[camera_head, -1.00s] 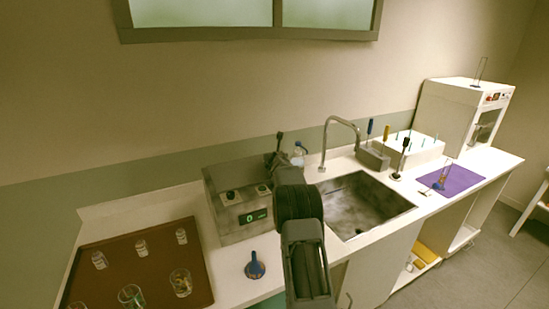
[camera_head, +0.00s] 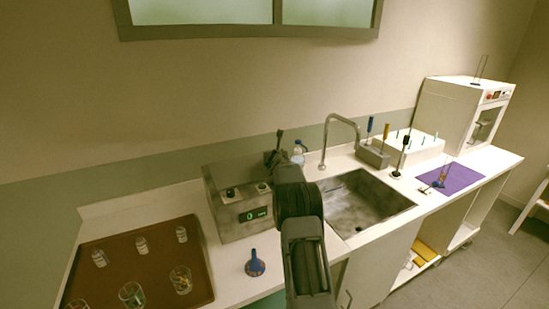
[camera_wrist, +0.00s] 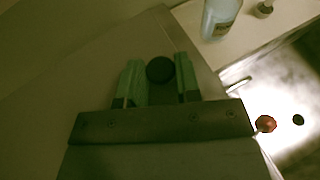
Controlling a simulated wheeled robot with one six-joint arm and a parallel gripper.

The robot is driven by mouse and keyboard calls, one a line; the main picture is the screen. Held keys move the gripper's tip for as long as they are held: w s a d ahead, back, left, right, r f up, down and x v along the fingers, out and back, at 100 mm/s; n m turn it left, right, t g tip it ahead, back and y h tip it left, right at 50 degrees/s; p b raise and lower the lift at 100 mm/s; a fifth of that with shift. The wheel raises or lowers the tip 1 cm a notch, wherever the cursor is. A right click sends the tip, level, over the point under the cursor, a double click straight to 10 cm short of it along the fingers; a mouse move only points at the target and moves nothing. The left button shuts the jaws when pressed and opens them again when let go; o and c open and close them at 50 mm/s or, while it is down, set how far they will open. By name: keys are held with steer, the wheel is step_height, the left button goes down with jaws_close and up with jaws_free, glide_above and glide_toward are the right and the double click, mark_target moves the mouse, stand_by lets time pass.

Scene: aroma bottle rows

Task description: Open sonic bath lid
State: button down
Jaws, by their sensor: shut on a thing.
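The sonic bath (camera_head: 232,222) is a grey metal box with dark knobs and a green-lit display, left of the sink. My gripper (camera_head: 275,150) is above its back right part, and my arm hides part of the box. In the wrist view my gripper (camera_wrist: 157,62) has its two green fingers on either side of a dark round knob (camera_wrist: 160,72), shut on it. The flat grey lid (camera_wrist: 75,75) spreads out beneath the fingers. I cannot tell from these views whether the lid is raised off the box.
A brown tray (camera_head: 150,262) with vials and beakers lies at left, and a blue funnel (camera_head: 255,264) stands in front of the bath. A bottle (camera_head: 298,152) stands behind my gripper. The sink (camera_head: 350,208) with its tall faucet (camera_head: 327,140) is at right. A wall rises behind.

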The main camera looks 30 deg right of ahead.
steer(key=w+a+r+n+t+h+b, duration=0.15)
steer(key=a+r+n, duration=0.35)
steer(key=r, duration=0.5)
steer(key=a+r+n+t+h+b, duration=0.1)
steer(key=a+r+n+h, duration=0.15)
steer(key=a+r, duration=0.6)
steer(key=w+a+r+n+t+p, duration=0.1)
steer(key=a+n, duration=0.5)
steer(key=a, duration=0.6)
steer(key=w+a+r+n+t+p, duration=0.2)
steer(key=a+n+t, duration=0.3)
steer(key=a, duration=0.6)
steer(key=shift+w+a+r+n+y, duration=0.25)
steer(key=shift+a+r+n+y, duration=0.1)
steer(key=shift+r+n, duration=0.25)
steer(key=shift+f+t, duration=0.15)
steer(key=shift+t, duration=0.1)
steer(key=c, duration=0.9)
jaws_free()
